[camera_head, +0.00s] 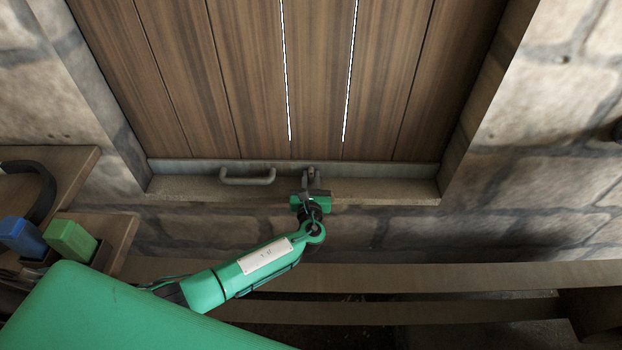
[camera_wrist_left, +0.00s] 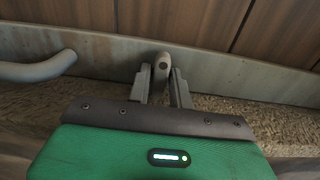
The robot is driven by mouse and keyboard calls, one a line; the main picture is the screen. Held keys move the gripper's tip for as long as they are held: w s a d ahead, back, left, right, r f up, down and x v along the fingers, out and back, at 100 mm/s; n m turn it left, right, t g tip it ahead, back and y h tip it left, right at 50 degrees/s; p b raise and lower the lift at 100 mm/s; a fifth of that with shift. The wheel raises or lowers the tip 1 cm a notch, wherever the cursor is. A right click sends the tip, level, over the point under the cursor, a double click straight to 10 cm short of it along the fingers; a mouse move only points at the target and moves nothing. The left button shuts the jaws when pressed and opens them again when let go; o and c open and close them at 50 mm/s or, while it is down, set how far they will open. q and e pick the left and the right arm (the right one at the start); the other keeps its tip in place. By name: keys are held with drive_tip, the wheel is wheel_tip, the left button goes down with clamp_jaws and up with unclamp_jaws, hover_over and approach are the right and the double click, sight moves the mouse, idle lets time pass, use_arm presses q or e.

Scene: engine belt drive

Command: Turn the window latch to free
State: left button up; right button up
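The window latch (camera_wrist_left: 161,68) is a small grey metal lever at the bottom rail of the wooden shutter. In the head view the latch (camera_head: 312,172) stands right of the bar handle, partly hidden by my gripper. My left gripper (camera_head: 311,184) reaches up to it from below. In the left wrist view the two fingers of my left gripper (camera_wrist_left: 162,84) stand close on either side of the latch and appear shut on it. The latch's rounded top shows between the fingertips, pointing up; its lower part is partly hidden. My right gripper is not in view.
A grey bar handle (camera_head: 247,178) is fixed to the rail left of the latch. A stone sill (camera_head: 390,190) runs below the shutter (camera_head: 320,80). Blue (camera_head: 22,237) and green (camera_head: 72,238) blocks stand at left. A wooden beam (camera_head: 450,276) crosses below the wall.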

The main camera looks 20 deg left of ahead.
use_arm(q)
drive_tip(key=shift+s, duration=0.1)
drive_tip(key=b+v, duration=0.2)
drive_tip(key=v, duration=1.1)
drive_tip(key=shift+s+b, duration=0.3)
drive_tip(key=shift+b, duration=0.05)
drive_tip(key=shift+d, duration=0.15)
